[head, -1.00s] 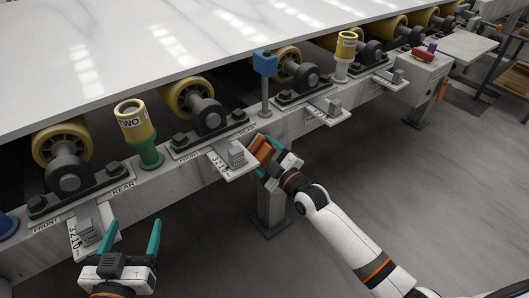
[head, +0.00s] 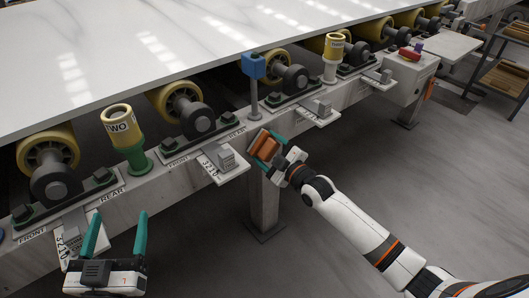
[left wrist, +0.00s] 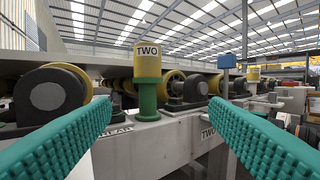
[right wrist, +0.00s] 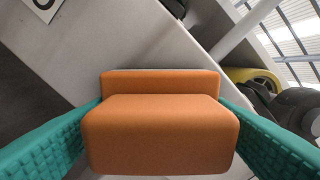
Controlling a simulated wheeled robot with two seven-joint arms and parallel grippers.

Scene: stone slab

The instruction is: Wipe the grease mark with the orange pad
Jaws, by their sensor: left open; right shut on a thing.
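The orange pad (head: 264,146) is held between the green fingers of my right gripper (head: 273,149). It is beside the front face of the pale beam, just right of a small numbered bracket. In the right wrist view the pad (right wrist: 160,132) fills the middle, with a finger on each side. I cannot make out the grease mark in any view; the pad may hide part of the beam. My left gripper (head: 118,222) is open and empty at the lower left, in front of the beam. Its fingers also show spread apart in the left wrist view (left wrist: 157,130).
A large white stone slab (head: 190,50) lies above yellow rollers (head: 48,148). Along the beam (head: 160,188) stand a green-and-yellow post (head: 130,140) marked TWO, a blue-topped post (head: 253,67) and several jutting brackets (head: 222,160).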

